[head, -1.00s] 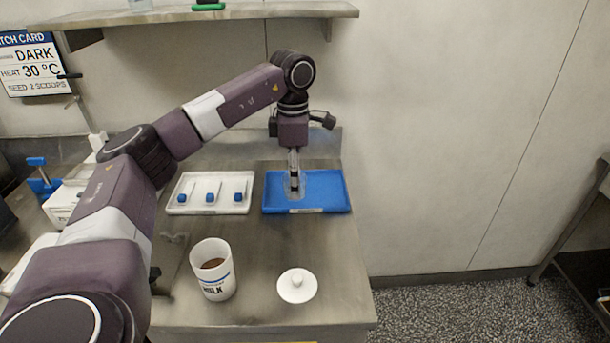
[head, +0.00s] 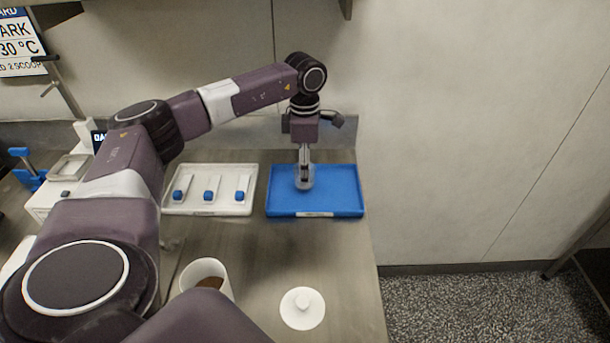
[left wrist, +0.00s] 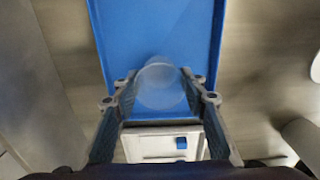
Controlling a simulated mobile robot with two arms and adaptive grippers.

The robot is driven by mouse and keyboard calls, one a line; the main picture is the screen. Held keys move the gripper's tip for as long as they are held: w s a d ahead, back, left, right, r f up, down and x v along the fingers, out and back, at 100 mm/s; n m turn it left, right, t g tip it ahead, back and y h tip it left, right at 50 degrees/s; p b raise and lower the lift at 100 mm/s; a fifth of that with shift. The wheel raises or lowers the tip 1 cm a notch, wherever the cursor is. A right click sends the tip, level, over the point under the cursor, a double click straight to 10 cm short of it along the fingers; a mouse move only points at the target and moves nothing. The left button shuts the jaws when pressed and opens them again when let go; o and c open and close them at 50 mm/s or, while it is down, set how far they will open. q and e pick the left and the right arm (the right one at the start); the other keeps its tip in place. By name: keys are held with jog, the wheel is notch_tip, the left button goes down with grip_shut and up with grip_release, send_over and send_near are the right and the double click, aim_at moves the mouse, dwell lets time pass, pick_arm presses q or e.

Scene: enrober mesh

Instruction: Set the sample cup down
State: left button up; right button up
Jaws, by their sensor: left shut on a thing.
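The sample cup is a small clear cup (head: 304,180) at the blue tray, near its left half in the head view. My left gripper (head: 304,172) points straight down and is shut on the cup. In the left wrist view the cup (left wrist: 161,86) sits between the two fingers, with the blue tray (left wrist: 155,25) below it. The tray (head: 335,204) looks otherwise empty. I cannot tell whether the cup's base touches the tray floor. My right gripper is not in view.
A white tray (head: 210,209) with several blue-ended scoops lies left of the blue tray. A white container of brown contents (head: 205,272) and a white lid (head: 302,308) are at the front. The wall is close behind the counter.

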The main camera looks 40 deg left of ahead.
pick_arm(q)
notch_tip(320, 180, down, 2)
jog(key=shift+f, duration=0.3)
jog(key=o, duration=0.9)
jog(key=shift+c, duration=0.2)
jog(key=shift+o, duration=0.7)
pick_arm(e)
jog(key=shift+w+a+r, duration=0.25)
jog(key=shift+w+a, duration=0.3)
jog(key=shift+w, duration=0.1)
